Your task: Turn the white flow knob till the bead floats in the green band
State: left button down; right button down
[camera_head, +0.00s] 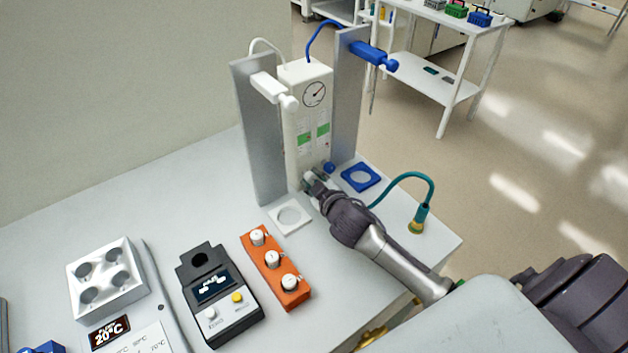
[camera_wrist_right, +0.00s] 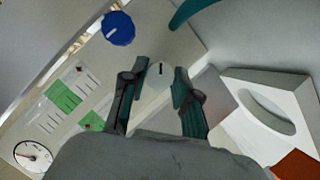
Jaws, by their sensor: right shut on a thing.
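The white flow knob (camera_wrist_right: 158,74) sits low on the front of the white gauge panel (camera_head: 305,85). In the right wrist view it is between my fingertips, its dark pointer mark showing. My right gripper (camera_head: 314,184) is shut on it; in the wrist view both fingers (camera_wrist_right: 158,88) flank it. The panel has two scales with green bands, a left one (camera_head: 304,140) and a right one (camera_head: 323,130). In the wrist view a small dark red spot shows off the green band (camera_wrist_right: 62,95) nearer the blue knob. The white knob's bead I cannot make out. My left gripper is out of view.
A blue knob (camera_wrist_right: 118,28) is beside the white one. Grey side plates hold a white syringe-like part (camera_head: 268,86) and a blue one (camera_head: 368,52). A white square holder (camera_head: 290,218), a blue holder (camera_head: 361,177), a teal hose (camera_head: 405,174) and an orange block (camera_head: 275,268) are nearby.

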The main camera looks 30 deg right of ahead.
jog(key=shift+n+h+b, duration=0.3)
jog(key=shift+n+h, duration=0.1)
jog(key=shift+n, duration=0.3)
jog(key=c, duration=0.9)
grip_release()
jog(key=shift+o, duration=0.2)
jog(key=shift+s, duration=0.1)
jog(key=v, duration=1.2)
jog(key=shift+f, duration=0.25)
jog(key=shift+a+f, duration=0.1)
